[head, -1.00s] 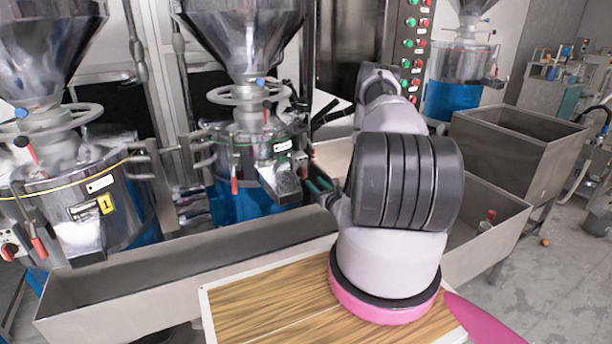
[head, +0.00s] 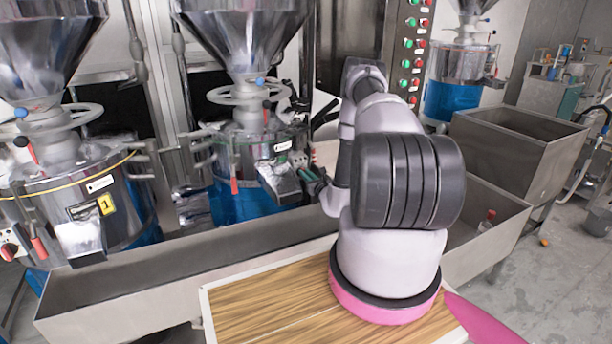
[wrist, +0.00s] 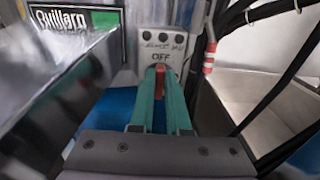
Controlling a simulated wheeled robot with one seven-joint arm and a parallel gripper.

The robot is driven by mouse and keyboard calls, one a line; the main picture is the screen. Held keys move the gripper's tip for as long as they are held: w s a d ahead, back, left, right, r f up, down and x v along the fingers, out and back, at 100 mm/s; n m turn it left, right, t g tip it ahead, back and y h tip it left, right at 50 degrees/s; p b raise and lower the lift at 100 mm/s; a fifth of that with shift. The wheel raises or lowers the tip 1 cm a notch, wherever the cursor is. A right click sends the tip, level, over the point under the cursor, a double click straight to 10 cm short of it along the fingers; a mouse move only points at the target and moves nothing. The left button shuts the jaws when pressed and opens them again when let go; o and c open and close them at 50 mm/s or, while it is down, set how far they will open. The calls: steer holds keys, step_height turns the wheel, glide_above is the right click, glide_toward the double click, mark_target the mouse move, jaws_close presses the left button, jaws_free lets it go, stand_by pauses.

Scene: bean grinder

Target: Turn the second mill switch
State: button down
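The second mill (head: 240,155) stands left of my arm in the head view, with a funnel above and a blue lower part. Its switch is a red knob (wrist: 160,70) under an "OFF" label on a grey plate in the wrist view. My gripper's green fingers (wrist: 160,77) stand close together, one on each side of the knob, which seems to fill the narrow gap. In the head view my gripper (head: 307,174) is at the right side of this mill, and the switch is hidden there. The knob's exact angle is not clear.
The first mill (head: 80,210), marked 1, stands at left. The second mill's metal spout (head: 282,182) is close to my gripper. A long steel trough (head: 180,275) runs below. A red-striped post (wrist: 210,55) and black cables (wrist: 285,80) lie right of the fingers.

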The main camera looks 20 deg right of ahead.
steer(key=shift+d+m, duration=0.1)
steer(key=shift+m, duration=0.2)
steer(key=shift+d+f+m, duration=0.15)
steer(key=shift+f+m, duration=0.05)
steer(key=shift+m, duration=2.7)
steer(key=shift+d+f+m, duration=0.2)
steer(key=shift+f+m, duration=0.05)
steer(key=shift+m, duration=2.65)
steer(key=shift+d+f+m, duration=0.15)
steer(key=shift+f+m, duration=0.05)
steer(key=shift+m, duration=2.7)
steer(key=c, duration=0.9)
jaws_free()
steer(key=shift+s, duration=0.15)
